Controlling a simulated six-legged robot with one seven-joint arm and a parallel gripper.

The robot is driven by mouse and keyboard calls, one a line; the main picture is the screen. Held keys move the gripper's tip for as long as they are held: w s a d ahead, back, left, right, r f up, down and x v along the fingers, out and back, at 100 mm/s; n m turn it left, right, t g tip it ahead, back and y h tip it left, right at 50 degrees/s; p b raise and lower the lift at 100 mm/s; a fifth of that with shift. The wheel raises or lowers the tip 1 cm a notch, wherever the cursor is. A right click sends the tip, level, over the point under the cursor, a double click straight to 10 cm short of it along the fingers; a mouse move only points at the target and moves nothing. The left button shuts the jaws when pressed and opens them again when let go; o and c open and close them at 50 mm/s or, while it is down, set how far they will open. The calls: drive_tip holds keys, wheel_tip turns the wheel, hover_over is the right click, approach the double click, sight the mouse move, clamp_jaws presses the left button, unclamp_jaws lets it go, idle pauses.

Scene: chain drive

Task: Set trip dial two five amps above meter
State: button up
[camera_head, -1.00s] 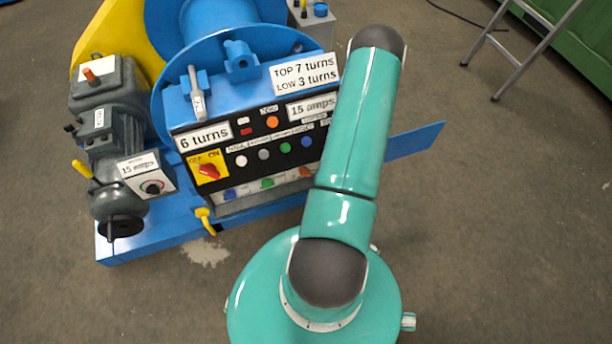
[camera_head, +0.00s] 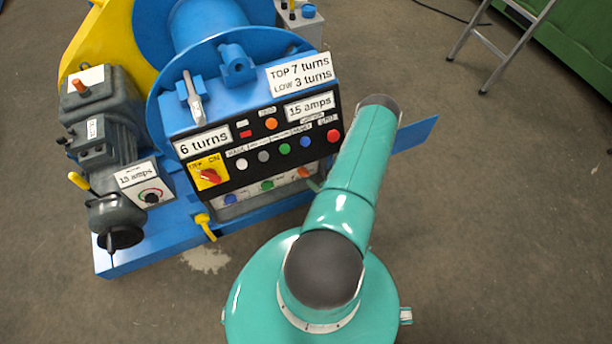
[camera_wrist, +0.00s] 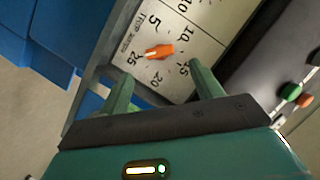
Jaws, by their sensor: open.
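In the wrist view the trip dial is a white plate (camera_wrist: 197,18) with an orange knob (camera_wrist: 160,50) and printed numbers from 5 to 25. The knob's pale end is on the side toward the 25. My gripper (camera_wrist: 161,78) is open, with its two green fingers apart on either side of the dial's lower part. The knob lies just beyond the fingertips, and nothing is held. In the head view a meter label (camera_head: 309,107) reads 15 amps on the black panel. My gripper is hidden there behind my arm.
The black panel has a red switch (camera_head: 209,175) and several coloured buttons. A grey motor (camera_head: 100,110) stands at left, beside a small box (camera_head: 145,183) also labelled 15 amps.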

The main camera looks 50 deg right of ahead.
sight(306, 175)
drive_tip(key=x, duration=0.7)
drive_tip(key=shift+w+f, duration=0.1)
drive_tip(key=shift+w, duration=0.25)
drive_tip(key=c, duration=1)
